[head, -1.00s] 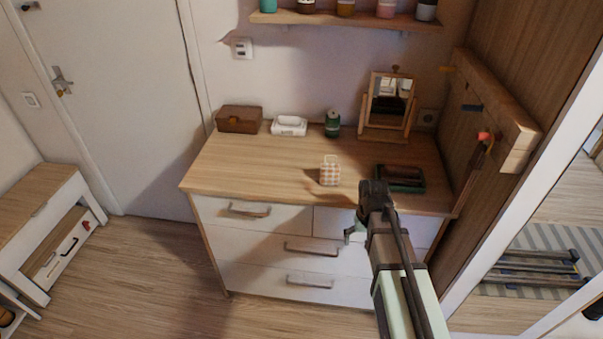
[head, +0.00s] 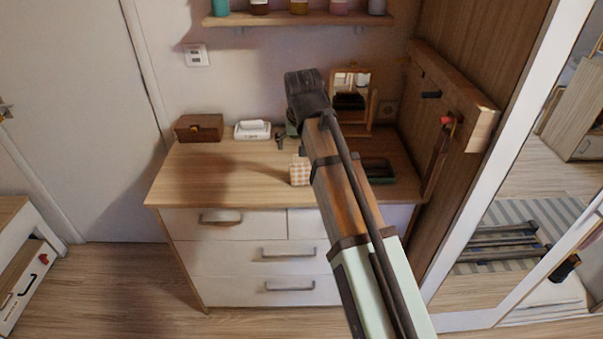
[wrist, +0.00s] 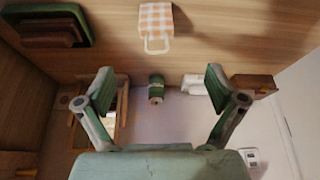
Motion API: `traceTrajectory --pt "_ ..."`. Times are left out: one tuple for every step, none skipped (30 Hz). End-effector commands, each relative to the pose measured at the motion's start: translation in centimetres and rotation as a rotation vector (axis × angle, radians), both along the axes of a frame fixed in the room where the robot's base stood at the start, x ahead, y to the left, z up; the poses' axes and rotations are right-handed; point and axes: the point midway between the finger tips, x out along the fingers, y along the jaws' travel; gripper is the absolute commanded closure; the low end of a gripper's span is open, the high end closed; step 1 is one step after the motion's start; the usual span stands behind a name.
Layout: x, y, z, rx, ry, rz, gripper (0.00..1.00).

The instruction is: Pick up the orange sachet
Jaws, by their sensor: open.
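The orange sachet, a small orange-and-white checked bag with a pale handle loop (head: 300,171), stands on the wooden top of the white dresser (head: 190,176), near its front edge. My arm partly covers its right side in the head view. The sachet also shows at the top of the wrist view (wrist: 156,20), where the picture is upside down. My gripper (wrist: 160,84) is open and empty, apart from the sachet.
A brown box (head: 199,127) and a white tissue box (head: 252,130) stand at the back left. A green canister (wrist: 156,88) and a mirror (head: 352,88) stand at the back. A dark green tray (head: 379,170) lies right of the sachet. The dresser's left front is clear.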

Motion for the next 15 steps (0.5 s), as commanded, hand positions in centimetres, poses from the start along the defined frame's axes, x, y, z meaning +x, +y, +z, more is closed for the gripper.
traceTrajectory --pt "0.2 0.0 -0.4 0.0 0.0 0.0 0.06" --pt "0.3 0.0 -0.7 0.0 0.001 0.0 0.06" --pt "0.5 0.1 -1.2 0.0 0.003 0.0 0.06" --pt "0.6 0.1 -1.7 -0.001 0.003 0.0 0.06" --pt "0.8 0.1 -2.1 0.0 0.003 0.0 0.06" --pt "1.1 0.2 -2.7 0.0 0.003 0.0 0.06" --pt "1.3 0.2 -3.2 -0.002 0.004 0.0 0.06" --pt "1.5 0.2 -3.7 0.0 0.003 0.0 0.06" --pt "1.7 0.3 -4.3 0.0 0.003 0.0 0.06" --pt "1.9 0.3 -4.8 -0.001 0.004 0.0 0.06" --pt "2.1 0.3 -5.2 -0.001 0.004 0.0 0.06" --pt "2.4 0.4 -5.8 0.0 0.003 0.0 0.06" --pt "2.5 0.4 -6.3 -0.001 0.004 0.0 0.06" --pt "2.7 0.4 -6.8 -0.001 0.004 0.0 0.06" --pt "3.0 0.5 -7.4 0.0 0.003 0.0 0.06"
